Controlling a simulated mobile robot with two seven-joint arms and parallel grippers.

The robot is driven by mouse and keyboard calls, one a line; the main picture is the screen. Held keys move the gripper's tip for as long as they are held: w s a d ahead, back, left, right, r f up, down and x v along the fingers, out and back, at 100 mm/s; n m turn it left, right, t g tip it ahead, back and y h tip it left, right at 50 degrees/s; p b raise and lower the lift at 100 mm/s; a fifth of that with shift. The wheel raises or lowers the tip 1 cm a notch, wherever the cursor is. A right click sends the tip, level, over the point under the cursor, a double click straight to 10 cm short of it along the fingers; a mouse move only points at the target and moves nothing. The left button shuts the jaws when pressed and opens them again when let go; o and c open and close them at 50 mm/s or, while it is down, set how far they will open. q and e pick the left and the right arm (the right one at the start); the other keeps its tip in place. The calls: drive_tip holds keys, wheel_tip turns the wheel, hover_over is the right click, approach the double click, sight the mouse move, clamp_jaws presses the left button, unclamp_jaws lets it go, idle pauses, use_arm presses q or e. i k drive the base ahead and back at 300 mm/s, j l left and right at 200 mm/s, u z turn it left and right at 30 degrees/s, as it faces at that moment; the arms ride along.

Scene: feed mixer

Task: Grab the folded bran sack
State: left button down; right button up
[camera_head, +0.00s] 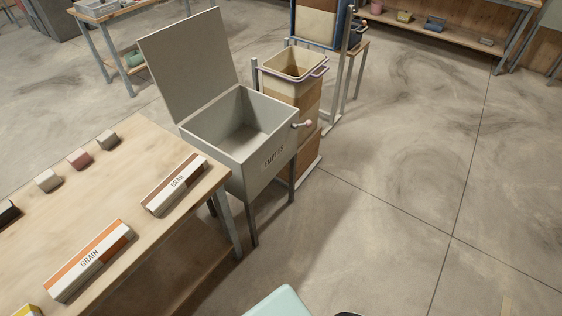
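The bran sack (175,186) lies flat near the right end of the wooden table at the left. It is a long, narrow, folded pack, white with a brown stripe and brown end, and "BRAN" shows on its side. A similar grain sack (90,260) with an orange stripe and "GRAIN" on it lies nearer to me on the same table, apart from it. Neither of my grippers is in view.
The grey bin (240,130) marked "EMPTIES" stands open and empty past the table's right end, lid raised. Small blocks (79,159) line the table's back. A cream hopper (294,70) stands behind the bin. The floor at right is clear.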

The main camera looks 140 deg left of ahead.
sight(166, 192)
drive_tip(key=z, duration=3.5)
